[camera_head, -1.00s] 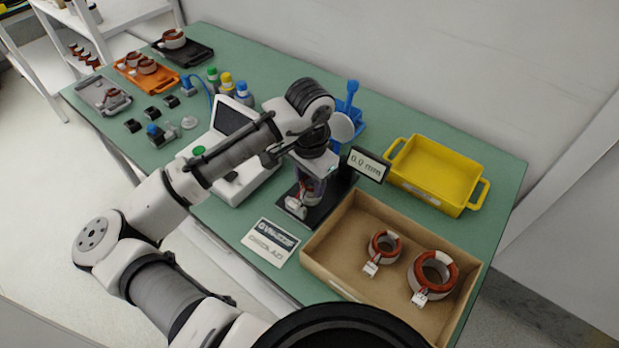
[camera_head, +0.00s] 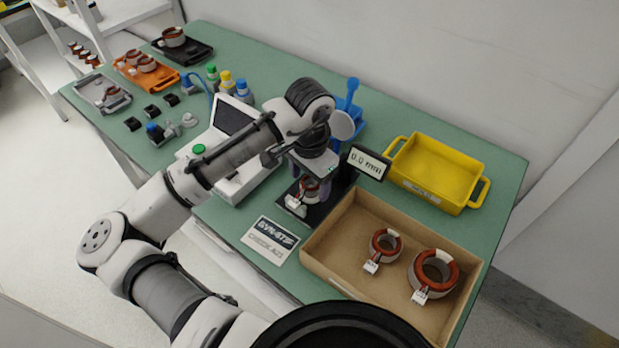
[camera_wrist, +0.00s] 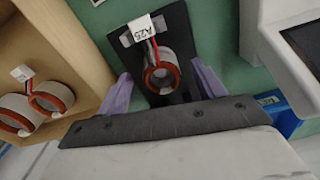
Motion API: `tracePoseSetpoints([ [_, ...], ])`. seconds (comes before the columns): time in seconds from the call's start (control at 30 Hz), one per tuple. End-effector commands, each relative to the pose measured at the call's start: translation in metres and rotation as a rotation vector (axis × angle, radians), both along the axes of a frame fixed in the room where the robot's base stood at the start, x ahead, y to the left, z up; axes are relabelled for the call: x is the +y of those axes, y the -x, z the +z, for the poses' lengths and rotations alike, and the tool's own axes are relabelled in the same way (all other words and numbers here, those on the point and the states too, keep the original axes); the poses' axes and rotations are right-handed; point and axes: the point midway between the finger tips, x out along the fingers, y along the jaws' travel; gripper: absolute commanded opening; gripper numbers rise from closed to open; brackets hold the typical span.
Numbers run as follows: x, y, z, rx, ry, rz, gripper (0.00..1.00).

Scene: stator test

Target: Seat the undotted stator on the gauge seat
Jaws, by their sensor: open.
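A small stator (camera_head: 309,187) with a copper-red winding and a white tag sits on the black gauge base (camera_head: 322,208), below my gripper (camera_head: 310,172). In the wrist view the stator (camera_wrist: 161,76) lies between the purple fingers of my open gripper (camera_wrist: 160,90), with visible gaps on both sides. Its tag reads A25 and rests at the base's far end. Whether it is fully down on the seat cannot be told. The gauge display (camera_head: 367,163) reads 0.0 mm. No dot can be made out on the stator.
A cardboard box (camera_head: 330,270) holds a smaller stator (camera_head: 385,246) and a larger stator (camera_head: 433,275). A yellow bin (camera_head: 437,172) stands behind it. A white tester (camera_head: 237,150) stands left of the gauge, and a printed card (camera_head: 270,241) lies in front. Trays (camera_head: 146,72) with stators are at far left.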

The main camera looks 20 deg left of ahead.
Motion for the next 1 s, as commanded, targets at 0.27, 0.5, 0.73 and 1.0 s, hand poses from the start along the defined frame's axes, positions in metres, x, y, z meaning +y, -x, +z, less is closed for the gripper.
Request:
tracePoseSetpoints([
  [0.27,-0.001,0.0,0.041,-0.004,-0.001,-0.001,0.68],
  [0.5,0.0,0.001,0.098,-0.004,-0.005,0.001,0.68],
  [0.73,-0.001,0.002,0.13,-0.002,-0.003,0.0,0.68],
  [1.0,-0.001,0.002,0.137,-0.001,0.001,0.0,0.68],
])
